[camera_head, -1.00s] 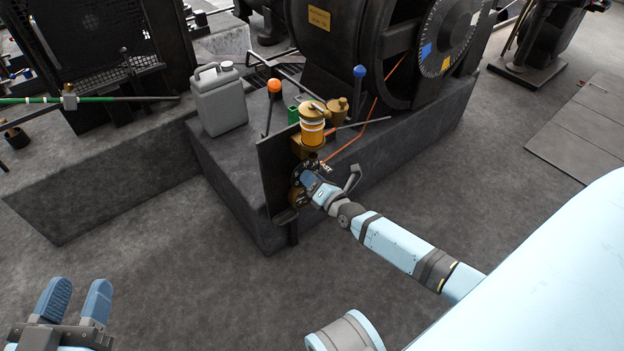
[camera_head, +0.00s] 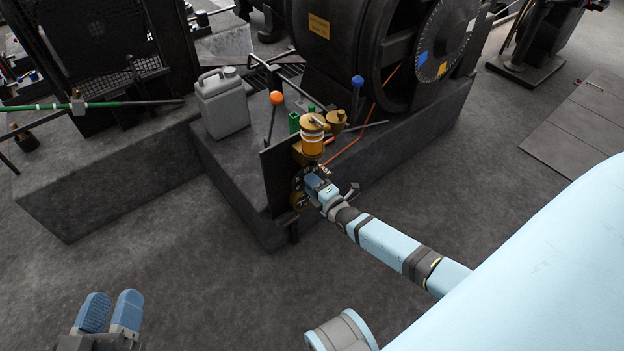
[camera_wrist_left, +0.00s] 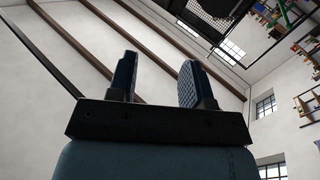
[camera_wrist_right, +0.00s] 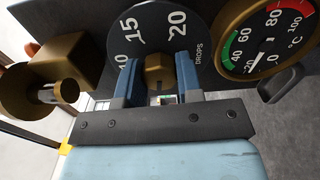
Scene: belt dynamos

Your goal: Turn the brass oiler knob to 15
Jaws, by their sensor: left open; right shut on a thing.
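The brass oiler knob (camera_wrist_right: 158,70) sits on a black dial (camera_wrist_right: 150,25) marked 10, 15, 20 and DROPS in the right wrist view. My right gripper (camera_wrist_right: 158,80) is shut on the knob, one blue finger on each side. I cannot make out a pointer mark on the knob. In the head view my right gripper (camera_head: 317,186) reaches the front of the dark panel, below the amber-and-brass oiler (camera_head: 313,143), and hides the knob. My left gripper (camera_head: 110,312) is open and empty at lower left, away from the panel. Its parted fingers show in the left wrist view (camera_wrist_left: 155,80).
A brass-rimmed temperature gauge (camera_wrist_right: 265,35) is right beside the dial. A brass block (camera_wrist_right: 68,60) is on the other side. On the plinth stand a grey can (camera_head: 222,103), an orange-knobbed lever (camera_head: 276,98) and a blue-knobbed lever (camera_head: 357,82). The floor in front is clear.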

